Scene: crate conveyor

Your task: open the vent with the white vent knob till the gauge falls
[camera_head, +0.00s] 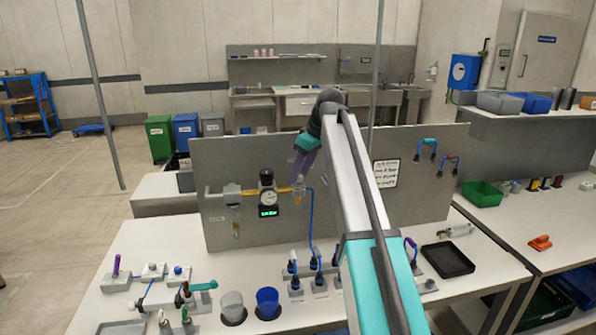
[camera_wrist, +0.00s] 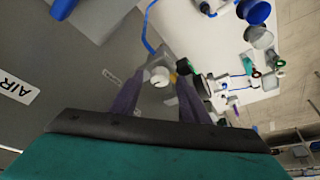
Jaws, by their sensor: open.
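The white vent knob (camera_wrist: 160,76) shows in the wrist view, on a fitting with a blue hose at the grey panel. My gripper (camera_wrist: 159,70) is open, with its purple fingers on either side of the knob in this view; I cannot tell whether they touch it. In the head view my gripper (camera_head: 297,178) points down at the clear-looking fitting (camera_head: 299,191), and the knob itself is hard to make out there. The round white gauge (camera_head: 268,198) is to the left, with a lit green display (camera_head: 268,212) below it; its reading is too small to read.
Several dark connectors with blue hoses stand in front. A blue cup (camera_head: 267,303), a grey cup (camera_head: 232,307) and a black tray (camera_head: 447,261) are on the bench. A green bin (camera_head: 482,194) is at right.

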